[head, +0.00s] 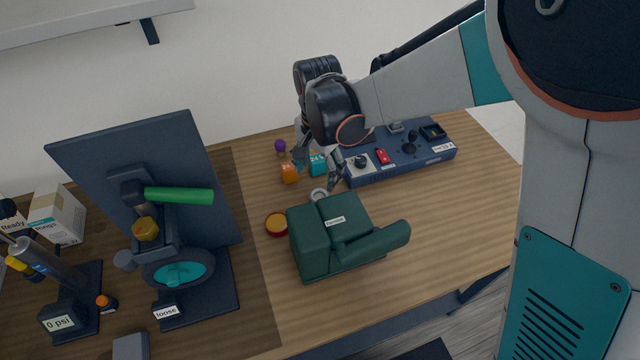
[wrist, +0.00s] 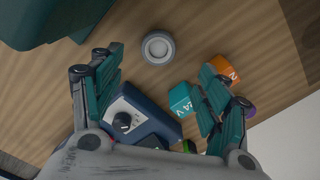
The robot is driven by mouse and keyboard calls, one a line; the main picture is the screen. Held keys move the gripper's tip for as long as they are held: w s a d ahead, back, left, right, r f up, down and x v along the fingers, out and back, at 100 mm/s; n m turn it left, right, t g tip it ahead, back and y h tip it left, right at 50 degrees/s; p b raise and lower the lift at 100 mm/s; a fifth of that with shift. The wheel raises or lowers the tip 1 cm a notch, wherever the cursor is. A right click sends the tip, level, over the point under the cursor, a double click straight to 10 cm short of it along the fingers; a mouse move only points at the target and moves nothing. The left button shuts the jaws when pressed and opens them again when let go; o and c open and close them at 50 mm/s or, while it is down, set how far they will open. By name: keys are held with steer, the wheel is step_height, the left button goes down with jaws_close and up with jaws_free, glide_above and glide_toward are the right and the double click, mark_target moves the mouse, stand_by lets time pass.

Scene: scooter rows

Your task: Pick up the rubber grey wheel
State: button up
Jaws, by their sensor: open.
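The grey wheel (wrist: 158,47) lies flat on the wooden table in the wrist view, a small ring with a paler centre. In the head view the wheel (head: 318,195) sits just behind the dark green armchair-shaped object (head: 330,240), partly close to my fingers. My gripper (wrist: 162,95) is open and empty, with its two teal-padded fingers spread wide. The wheel is apart from both fingers, a little beyond the gap between their tips. In the head view my gripper (head: 320,170) hangs above the table beside the wheel.
A teal block (wrist: 181,99) and an orange block (wrist: 224,70) lie near one finger. A blue control panel (head: 400,155) stands to the right. A purple ball (head: 280,146) and a red-rimmed round dish (head: 277,224) are nearby. The table's right side is clear.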

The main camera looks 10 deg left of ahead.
mark_target(319, 193)
step_height(319, 193, down, 9)
steer(key=b, duration=0.2)
steer(key=shift+f+b, duration=0.15)
steer(key=shift+b, duration=0.2)
steer(key=shift+d, duration=0.1)
steer(key=c, duration=1.2)
